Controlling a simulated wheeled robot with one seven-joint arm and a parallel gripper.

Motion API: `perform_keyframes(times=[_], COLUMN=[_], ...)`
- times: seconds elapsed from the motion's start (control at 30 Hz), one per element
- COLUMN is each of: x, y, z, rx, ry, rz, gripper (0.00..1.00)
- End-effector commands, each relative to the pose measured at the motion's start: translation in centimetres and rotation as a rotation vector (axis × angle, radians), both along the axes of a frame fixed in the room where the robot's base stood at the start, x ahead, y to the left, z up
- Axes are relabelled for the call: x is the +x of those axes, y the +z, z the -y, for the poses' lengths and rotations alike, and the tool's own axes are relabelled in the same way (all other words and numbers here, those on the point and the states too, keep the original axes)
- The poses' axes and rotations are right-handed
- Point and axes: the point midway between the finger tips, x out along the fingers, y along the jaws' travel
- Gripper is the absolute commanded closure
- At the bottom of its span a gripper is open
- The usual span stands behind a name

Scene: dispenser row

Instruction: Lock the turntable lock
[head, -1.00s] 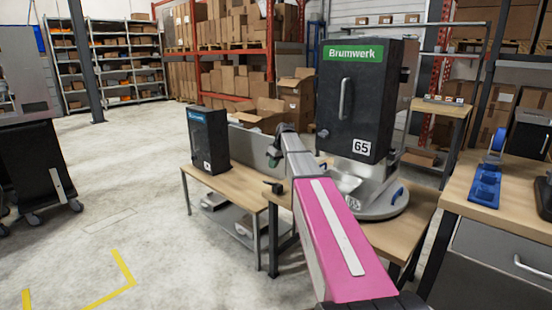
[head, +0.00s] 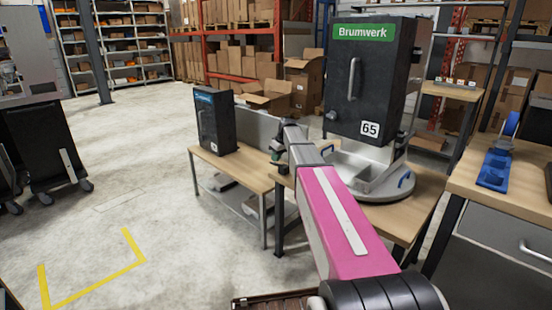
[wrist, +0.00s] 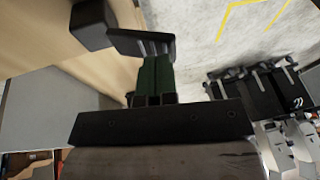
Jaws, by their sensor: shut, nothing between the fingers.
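A small black part, which looks like the turntable lock (head: 283,168), sits at the table's left front edge, partly hidden by my gripper. A black block, probably the same part, shows in the wrist view (wrist: 90,25), beside the fingertips. My gripper (head: 276,156) is shut and empty at this edge; its green and black fingers show in the wrist view (wrist: 150,47). I cannot tell whether the fingers touch the lock, or the lock's position.
A lower table (head: 228,168) with a smaller black dispenser (head: 215,120) stands to the left. A bench (head: 500,190) with a blue stand (head: 495,165) is at the right. Boxes and shelves are behind. The floor at the left is open.

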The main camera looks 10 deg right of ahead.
Motion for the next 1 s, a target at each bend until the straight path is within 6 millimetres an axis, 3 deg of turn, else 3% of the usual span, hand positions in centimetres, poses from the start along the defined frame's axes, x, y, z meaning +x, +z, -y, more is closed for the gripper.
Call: perform_keyframes(times=[0.63,1.0], x=[-0.7,-1.5], y=[-0.7,-2.2], z=[-0.7,-1.8], rx=[-0.110,-0.300], ry=[0.000,0.003], rz=[0.080,0.217], gripper=[1.00,1.00])
